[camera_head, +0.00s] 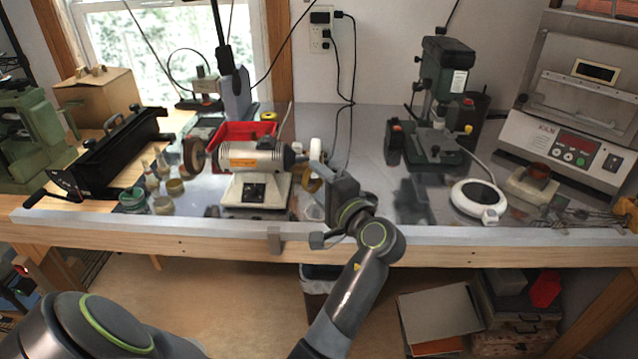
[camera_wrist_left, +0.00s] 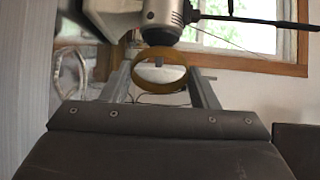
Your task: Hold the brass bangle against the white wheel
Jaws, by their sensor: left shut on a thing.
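The white wheel (camera_head: 315,149) sits on the right end of the bench grinder (camera_head: 253,160). My left gripper (camera_head: 319,177) is just below and in front of it, shut on the brass bangle (camera_head: 311,186). In the left wrist view the bangle (camera_wrist_left: 138,76) stands as a ring between my two fingers (camera_wrist_left: 160,84), close below the grinder's grey motor housing (camera_wrist_left: 162,12). A pale shape shows through the ring; I cannot tell whether it is the wheel. Whether bangle and wheel touch cannot be told. My right gripper is not in view.
A brown wheel (camera_head: 194,156) is on the grinder's left end, with a red bin (camera_head: 243,132) behind. Small jars (camera_head: 175,187) stand at left. A green drill press (camera_head: 440,105), a white round device (camera_head: 479,200) and a kiln (camera_head: 574,140) stand to the right.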

